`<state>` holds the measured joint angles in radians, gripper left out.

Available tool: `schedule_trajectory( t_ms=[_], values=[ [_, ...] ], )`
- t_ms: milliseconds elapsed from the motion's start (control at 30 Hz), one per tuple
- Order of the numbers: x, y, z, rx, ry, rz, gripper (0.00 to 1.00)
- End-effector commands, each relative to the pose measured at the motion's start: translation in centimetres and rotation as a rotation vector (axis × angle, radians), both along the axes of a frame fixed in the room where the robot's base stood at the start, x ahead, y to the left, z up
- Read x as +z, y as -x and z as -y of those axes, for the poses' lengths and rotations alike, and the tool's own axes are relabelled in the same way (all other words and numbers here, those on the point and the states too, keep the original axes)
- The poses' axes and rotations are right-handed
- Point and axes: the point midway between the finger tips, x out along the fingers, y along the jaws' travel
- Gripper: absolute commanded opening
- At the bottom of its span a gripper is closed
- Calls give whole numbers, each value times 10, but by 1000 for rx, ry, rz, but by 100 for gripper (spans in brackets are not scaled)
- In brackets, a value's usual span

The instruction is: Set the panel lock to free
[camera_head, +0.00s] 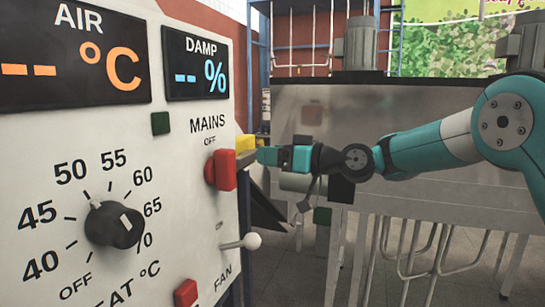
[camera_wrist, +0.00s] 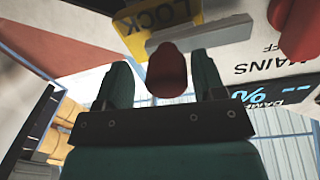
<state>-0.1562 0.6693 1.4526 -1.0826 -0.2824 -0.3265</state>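The panel lock shows in the wrist view as a yellow plate (camera_wrist: 130,38) marked LOCK, with a grey lever bar (camera_wrist: 205,34) across it and a red grip (camera_wrist: 167,72) on the lever. In the head view the yellow lock plate (camera_head: 246,143) shows only as a small piece at the panel's right edge. My gripper (camera_head: 262,156) is right beside it. In the wrist view my gripper (camera_wrist: 162,62) is open, with a finger on each side of the red grip and a visible gap to both. The lock's other markings are not visible.
The white panel (camera_head: 190,150) fills the left. It carries the red MAINS switch (camera_head: 222,170), the FAN lever (camera_head: 242,242), a black heat dial (camera_head: 113,225) and two displays. The MAINS switch sits close to my gripper. A steel cabinet (camera_head: 400,112) stands behind my arm.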

Motion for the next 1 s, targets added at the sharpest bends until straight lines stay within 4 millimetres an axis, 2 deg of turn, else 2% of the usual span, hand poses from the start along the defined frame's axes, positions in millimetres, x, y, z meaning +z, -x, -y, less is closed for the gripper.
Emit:
schedule_trajectory(
  t_ms=[200,367,800,1000],
  values=[
    [-1,2,-2,5,1,-1,63],
    [-3,7,13,3,1,-2,63],
    [-6,48,113,-3,0,0,63],
    [-3,62,146,0,1,0,63]
  ],
)
